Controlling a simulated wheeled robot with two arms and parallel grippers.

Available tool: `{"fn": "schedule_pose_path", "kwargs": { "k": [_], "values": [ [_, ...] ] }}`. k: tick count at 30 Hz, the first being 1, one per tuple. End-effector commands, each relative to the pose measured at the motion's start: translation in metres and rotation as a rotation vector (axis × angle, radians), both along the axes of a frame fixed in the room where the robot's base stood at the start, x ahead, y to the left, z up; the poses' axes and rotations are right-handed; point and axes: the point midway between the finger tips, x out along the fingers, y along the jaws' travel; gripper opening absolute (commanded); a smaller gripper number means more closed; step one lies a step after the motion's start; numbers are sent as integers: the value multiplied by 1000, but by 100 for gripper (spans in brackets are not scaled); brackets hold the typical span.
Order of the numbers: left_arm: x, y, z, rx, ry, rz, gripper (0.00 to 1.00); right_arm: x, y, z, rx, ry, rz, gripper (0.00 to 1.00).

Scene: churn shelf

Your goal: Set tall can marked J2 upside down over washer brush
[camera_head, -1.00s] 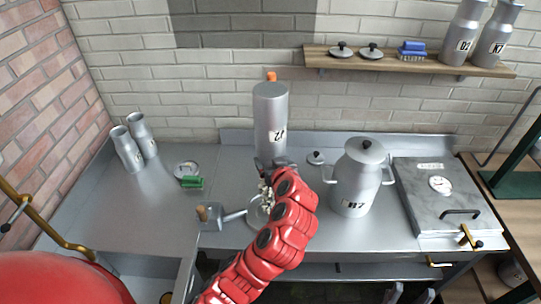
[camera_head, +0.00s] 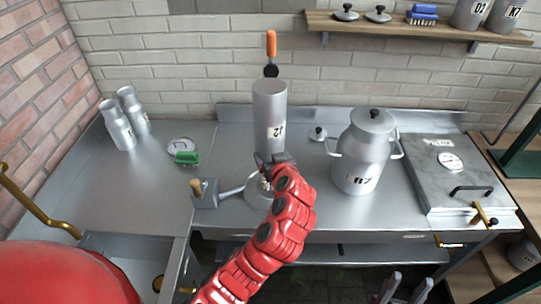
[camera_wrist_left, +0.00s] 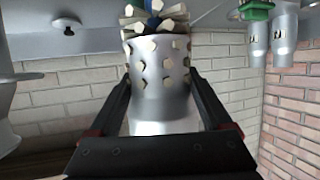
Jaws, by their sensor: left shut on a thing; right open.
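The tall grey can marked J2 (camera_head: 269,105) is upside down, its label inverted. My left gripper (camera_head: 274,163) is shut on it, with a finger on each side in the left wrist view (camera_wrist_left: 160,105). The washer brush (camera_wrist_left: 155,15) shows cream tufts and a blue middle at the can's mouth in that inverted view. Cream tufts also show through the can's wall, so the can is around part of the brush. In the head view the brush is mostly hidden by the red arm. My right gripper (camera_head: 404,288) is open and empty at the bottom right.
A round metal base (camera_head: 257,196) with a side arm and small box (camera_head: 204,194) lies below the can. A lidded churn (camera_head: 364,155) stands to the right. An orange-handled tool (camera_head: 271,45) shows behind the can. Two cans (camera_head: 118,125) and a green brush (camera_head: 186,158) are at left.

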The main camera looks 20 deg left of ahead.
Motion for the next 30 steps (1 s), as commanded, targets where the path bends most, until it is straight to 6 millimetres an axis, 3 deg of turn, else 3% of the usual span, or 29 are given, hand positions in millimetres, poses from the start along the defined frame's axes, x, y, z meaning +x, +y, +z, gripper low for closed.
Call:
{"fn": "schedule_pose_path", "kwargs": {
  "k": [1, 21, 30],
  "values": [
    [0, 0, -10, 0, -2, 0, 6, 0, 0, -12, 0, 0, 0, 50],
    [0, 1, -81, 2, -2, 1, 6, 0, 0, -84, 0, 0, 0, 50],
    [0, 0, -104, 1, -3, 0, 6, 0, 0, -106, 0, 0, 0, 50]
  ]
}}
